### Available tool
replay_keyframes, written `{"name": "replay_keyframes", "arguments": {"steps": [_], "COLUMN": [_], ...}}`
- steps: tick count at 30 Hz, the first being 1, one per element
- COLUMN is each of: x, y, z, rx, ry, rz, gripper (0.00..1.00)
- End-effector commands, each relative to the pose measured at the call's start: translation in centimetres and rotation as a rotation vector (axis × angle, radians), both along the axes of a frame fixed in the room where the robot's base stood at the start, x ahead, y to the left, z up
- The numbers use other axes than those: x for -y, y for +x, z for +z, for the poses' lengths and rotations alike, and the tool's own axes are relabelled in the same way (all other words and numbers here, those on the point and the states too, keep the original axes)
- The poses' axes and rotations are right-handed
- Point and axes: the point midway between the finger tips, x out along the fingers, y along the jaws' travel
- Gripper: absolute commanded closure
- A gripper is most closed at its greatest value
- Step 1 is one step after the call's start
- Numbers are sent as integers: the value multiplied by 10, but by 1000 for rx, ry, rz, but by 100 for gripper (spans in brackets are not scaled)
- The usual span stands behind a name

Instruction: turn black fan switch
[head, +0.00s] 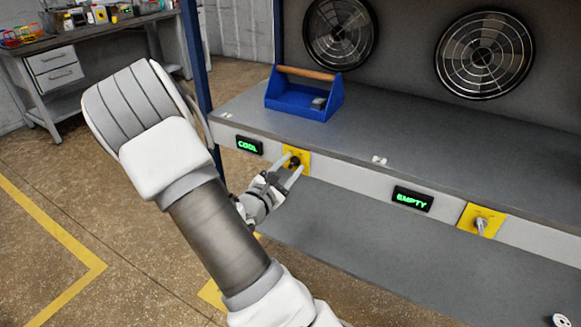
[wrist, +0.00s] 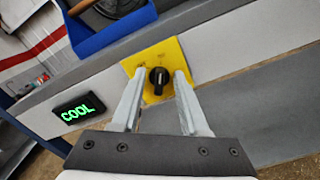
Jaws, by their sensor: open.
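The black fan switch (wrist: 158,80) is a dark rotary knob on a yellow plate (wrist: 172,57) on the bench's front panel. It also shows in the head view (head: 295,161), partly hidden by my gripper. My gripper (wrist: 158,76) is open, with one finger on each side of the knob. In the head view my gripper (head: 288,168) reaches the yellow plate. I cannot tell whether the fingers touch the knob.
A lit COOL display (head: 249,145) sits left of the switch. An EMPTY display (head: 412,198) and a second yellow plate with a grey knob (head: 481,224) are to the right. A blue tool caddy (head: 303,97) stands on the bench above. Two round fans (head: 340,33) are behind.

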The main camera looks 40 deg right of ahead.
Motion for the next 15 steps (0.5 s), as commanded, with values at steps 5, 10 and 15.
{"name": "replay_keyframes", "arguments": {"steps": [5, 10, 15], "x": [1, 1, 1], "y": [1, 1, 1], "z": [0, 0, 0], "rx": [0, 0, 0], "ry": [0, 1, 1], "rz": [1, 1, 1], "gripper": [56, 71, 100]}}
